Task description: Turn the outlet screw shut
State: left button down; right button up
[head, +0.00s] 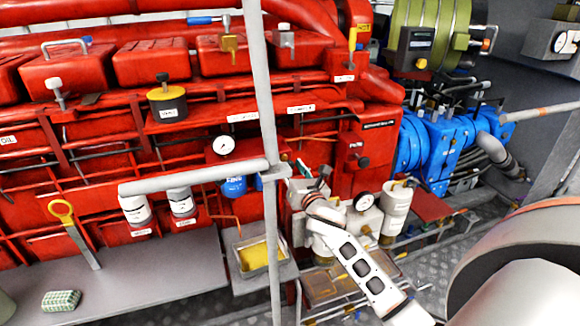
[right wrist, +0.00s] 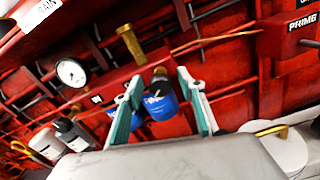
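I cannot tell for sure which part is the outlet screw. In the right wrist view a small brass-coloured screw head (right wrist: 160,73) sits on top of a blue canister (right wrist: 160,104) marked FINE. A longer brass post (right wrist: 130,45) stands out above it. My right gripper (right wrist: 162,84) is open, its teal-padded fingers apart on either side of the screw head and canister. Contact cannot be told. My left gripper is not in view.
A grey upright post (head: 264,120) and a horizontal grey bar (head: 195,177) stand before the red engine (head: 110,130). White filters (head: 182,202) hang left, below a gauge (head: 223,145). A tray of yellow liquid (head: 240,240) lies below. A valve block with bowls stands right of the post.

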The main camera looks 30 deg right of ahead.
jog(key=shift+w, duration=0.2)
jog(key=c, duration=1.1)
